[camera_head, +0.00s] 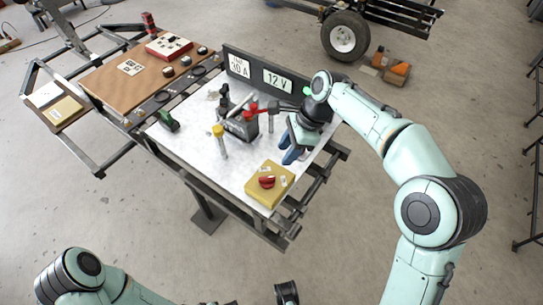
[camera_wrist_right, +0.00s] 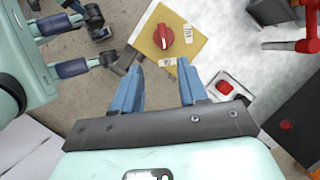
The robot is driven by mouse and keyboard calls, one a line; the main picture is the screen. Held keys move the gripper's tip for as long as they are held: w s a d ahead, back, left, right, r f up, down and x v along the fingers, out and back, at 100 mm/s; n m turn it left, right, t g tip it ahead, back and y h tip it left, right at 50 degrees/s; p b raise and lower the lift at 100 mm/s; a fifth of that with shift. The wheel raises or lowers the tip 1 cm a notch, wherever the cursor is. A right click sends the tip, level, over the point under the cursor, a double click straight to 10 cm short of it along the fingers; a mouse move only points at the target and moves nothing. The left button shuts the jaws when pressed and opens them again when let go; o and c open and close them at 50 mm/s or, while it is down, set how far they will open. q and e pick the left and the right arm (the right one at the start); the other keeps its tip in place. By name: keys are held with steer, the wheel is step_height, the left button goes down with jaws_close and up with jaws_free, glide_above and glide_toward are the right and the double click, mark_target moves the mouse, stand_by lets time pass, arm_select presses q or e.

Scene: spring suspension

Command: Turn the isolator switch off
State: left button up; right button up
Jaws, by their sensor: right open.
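The isolator switch is a red rotary knob (camera_head: 267,182) on a yellow box (camera_head: 284,171) at the near right corner of the white-topped bench. In the right wrist view the knob (camera_wrist_right: 163,37) sits on the yellow box (camera_wrist_right: 147,45), with two small pale labels on the box beside it. The labels are too small to read. My right gripper (camera_head: 290,155) is above the bench, behind and apart from the box. In its wrist view its blue fingers (camera_wrist_right: 160,84) are spread, empty, with the knob beyond the gap.
A battery (camera_head: 242,125) with red and black clamps stands behind the box. A yellow-capped post (camera_head: 218,131) stands to the left. A dark panel (camera_head: 262,68) marked 12 V edges the bench back. White benchtop (camera_head: 190,130) is clear left of the box.

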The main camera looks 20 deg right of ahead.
mark_target(267, 178)
steer(key=b+x, duration=0.3)
steer(key=x, duration=0.9)
steer(key=shift+w+d+f+b, duration=0.1)
steer(key=shift+w+b, duration=0.1)
steer(key=shift+b, duration=0.15)
steer(key=shift+a+f, duration=0.2)
steer(key=shift+f, duration=0.25)
arm_select(q)
steer(key=w+a+f+t+y, duration=0.1)
steer(key=w+a+f+t, duration=0.1)
steer(key=w+f, duration=0.2)
steer(key=w, duration=0.2)
steer(key=shift+w+a+f+n, duration=0.3)
steer(key=shift+w+a+f, duration=0.05)
arm_select(e)
jaws_close()
